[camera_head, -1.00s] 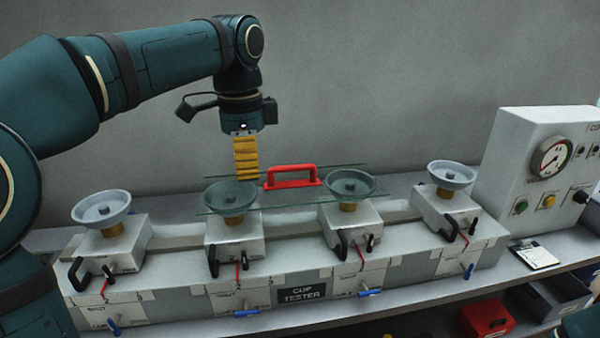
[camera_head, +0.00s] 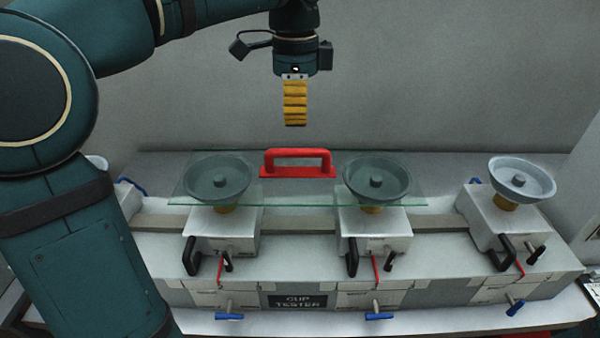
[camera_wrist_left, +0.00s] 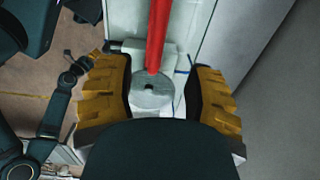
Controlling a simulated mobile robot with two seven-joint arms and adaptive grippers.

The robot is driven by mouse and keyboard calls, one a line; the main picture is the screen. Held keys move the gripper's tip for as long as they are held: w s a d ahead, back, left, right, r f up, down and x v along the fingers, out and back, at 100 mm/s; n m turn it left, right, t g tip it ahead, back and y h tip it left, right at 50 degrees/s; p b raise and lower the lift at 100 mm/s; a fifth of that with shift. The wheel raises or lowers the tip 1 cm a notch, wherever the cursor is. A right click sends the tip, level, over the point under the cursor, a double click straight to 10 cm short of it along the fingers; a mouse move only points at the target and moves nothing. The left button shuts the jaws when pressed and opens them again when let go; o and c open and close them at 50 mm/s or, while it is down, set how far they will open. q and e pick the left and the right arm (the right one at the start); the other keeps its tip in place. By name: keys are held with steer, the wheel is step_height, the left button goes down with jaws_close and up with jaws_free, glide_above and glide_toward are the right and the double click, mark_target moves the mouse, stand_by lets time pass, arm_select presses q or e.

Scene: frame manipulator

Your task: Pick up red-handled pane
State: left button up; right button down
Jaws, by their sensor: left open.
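The red-handled pane is a clear glass sheet (camera_head: 300,190) with a red handle (camera_head: 298,163) on top. It lies flat across two grey suction cups, the left one (camera_head: 217,180) and the right one (camera_head: 376,180). My left gripper (camera_head: 295,122) points down, open and empty, a little above the handle. In the left wrist view, the red handle (camera_wrist_left: 158,35) runs between the spread yellow fingers of the gripper (camera_wrist_left: 165,100), not gripped.
The cups stand on a grey bench fixture labelled CUP TESTER (camera_head: 304,301). A bare cup (camera_head: 522,178) stands to the right, and another is mostly hidden behind my arm at the left. Black levers and blue-handled valves line the front. A grey wall (camera_head: 440,80) rises behind.

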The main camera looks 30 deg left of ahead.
mark_target(298, 149)
arm_select(q)
step_height(298, 149, down, 4)
steer(key=shift+f+b, duration=0.1)
steer(key=shift+b, duration=0.25)
steer(key=f+b, duration=0.1)
steer(key=f, duration=0.4)
steer(key=shift+s+d+b, duration=0.1)
steer(key=shift+d+b, duration=0.1)
steer(key=shift+b, duration=0.15)
jaws_close()
